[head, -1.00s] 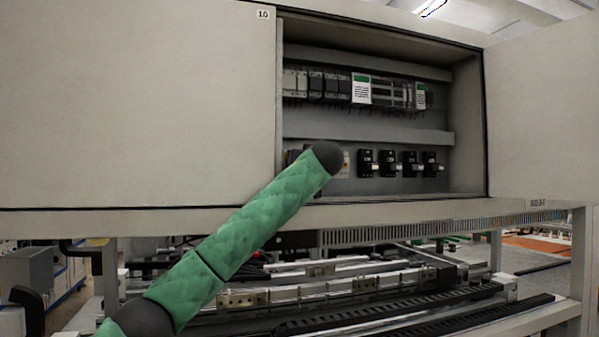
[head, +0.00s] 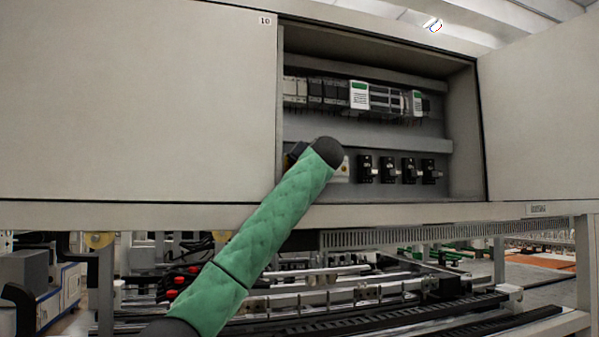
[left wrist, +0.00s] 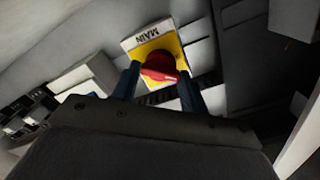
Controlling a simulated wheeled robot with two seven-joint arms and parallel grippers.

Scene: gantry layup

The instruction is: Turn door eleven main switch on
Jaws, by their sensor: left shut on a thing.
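The main switch, a red knob (left wrist: 160,68) on a yellow plate (left wrist: 143,50) marked MAIN, shows upright-side-down in the left wrist view. My left gripper (left wrist: 158,82) has one dark finger on either side of the knob and is shut on it. The knob's grip bar lies roughly across the wrist picture, from finger to finger. In the head view my green left arm reaches into the open cabinet (head: 464,130) and hides most of the switch; only a pale plate edge with a yellow spot (head: 344,169) shows beside it. My right gripper is not in view.
Several black breakers (head: 387,169) sit right of the switch, with terminal modules (head: 318,92) above. Machine rails (head: 340,293) lie below the cabinet.

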